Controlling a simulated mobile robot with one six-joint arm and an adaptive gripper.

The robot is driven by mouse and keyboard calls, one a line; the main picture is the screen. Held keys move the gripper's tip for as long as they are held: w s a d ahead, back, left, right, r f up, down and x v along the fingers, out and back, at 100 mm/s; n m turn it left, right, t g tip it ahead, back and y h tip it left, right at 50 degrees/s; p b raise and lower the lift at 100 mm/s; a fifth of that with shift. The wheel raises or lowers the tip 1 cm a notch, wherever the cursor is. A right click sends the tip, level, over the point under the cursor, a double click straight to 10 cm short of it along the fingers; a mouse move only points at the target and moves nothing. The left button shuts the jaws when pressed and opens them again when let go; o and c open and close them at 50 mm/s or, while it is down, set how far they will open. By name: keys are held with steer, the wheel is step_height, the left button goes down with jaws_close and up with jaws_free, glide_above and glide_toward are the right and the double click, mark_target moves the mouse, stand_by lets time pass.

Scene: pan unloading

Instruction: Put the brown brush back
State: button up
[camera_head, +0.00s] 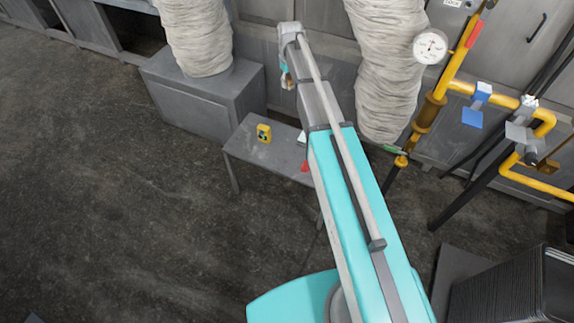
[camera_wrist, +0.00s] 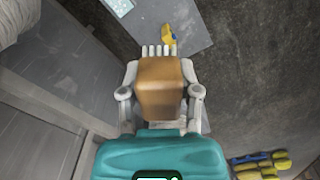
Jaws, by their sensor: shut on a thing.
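The brown brush (camera_wrist: 160,85) is in my gripper (camera_wrist: 160,100) in the wrist view. A finger presses on each side of its brown block, and its pale bristles point to the top of the picture. In the head view my gripper (camera_head: 287,80) is small, at the far end of my raised arm, above and behind the low grey table (camera_head: 240,150). The brush is hardly distinguishable there. The table also shows in the wrist view (camera_wrist: 195,30), below and beyond the brush, apart from it.
A yellow item (camera_head: 264,133) stands on the table, and a red item (camera_head: 304,167) shows beside my arm. Grey cabinets (camera_head: 205,95) and thick pale ducts (camera_head: 195,35) stand behind. Yellow pipes (camera_head: 455,60) are at right. Several yellow and blue items (camera_wrist: 260,164) lie lower right in the wrist view.

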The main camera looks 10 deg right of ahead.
steer(key=s+f+n+b, duration=0.2)
steer(key=s+f+b, duration=0.2)
steer(key=f+b, duration=0.7)
steer(key=s+f+n+b, duration=0.2)
steer(key=s+f+b, duration=0.2)
steer(key=f+b, duration=0.8)
steer(key=s+f+n+b, duration=0.2)
steer(key=s+f+b, duration=0.2)
steer(key=f+b, duration=0.7)
steer(key=shift+s+d+f, duration=0.15)
steer(key=shift+s+f, duration=0.15)
steer(key=shift+f, duration=0.6)
steer(key=b, duration=1)
glide_above(287, 161)
steer(key=f, duration=0.6)
steer(key=s+f, duration=0.1)
steer(key=f, duration=0.2)
steer(key=shift+w+d, duration=0.1)
steer(key=shift+w+f, duration=0.35)
steer(key=shift+f, duration=0.1)
steer(key=shift+f+b, duration=1.55)
steer(key=shift+b, duration=0.2)
steer(key=shift+f, duration=0.1)
